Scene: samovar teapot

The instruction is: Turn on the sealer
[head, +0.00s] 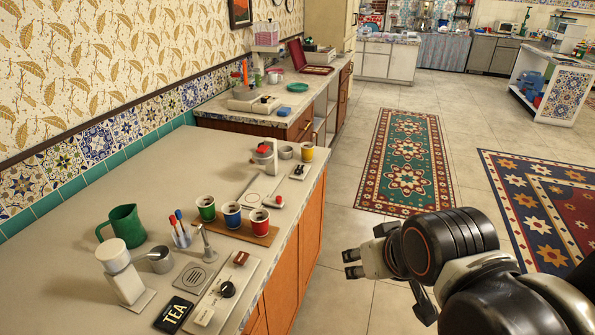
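No label naming the sealer can be read, and I cannot tell for sure which device it is. A grey device with a red top (264,154) stands at the far end of the near counter. A pale base plate (258,190) with a red knob (278,201) lies in front of it. A small plate with a black switch (299,171) lies to its right. My gripper (352,263) is over the floor, right of the counter's front edge, empty and apart from everything. Its two dark fingertips point left; their opening is unclear.
The near counter (150,170) holds a green jug (122,226), three cups on a wooden tray (262,238), a panel with a black knob (228,288) and a TEA box (174,314). A far counter carries more devices. The tiled floor with rugs (407,165) is open.

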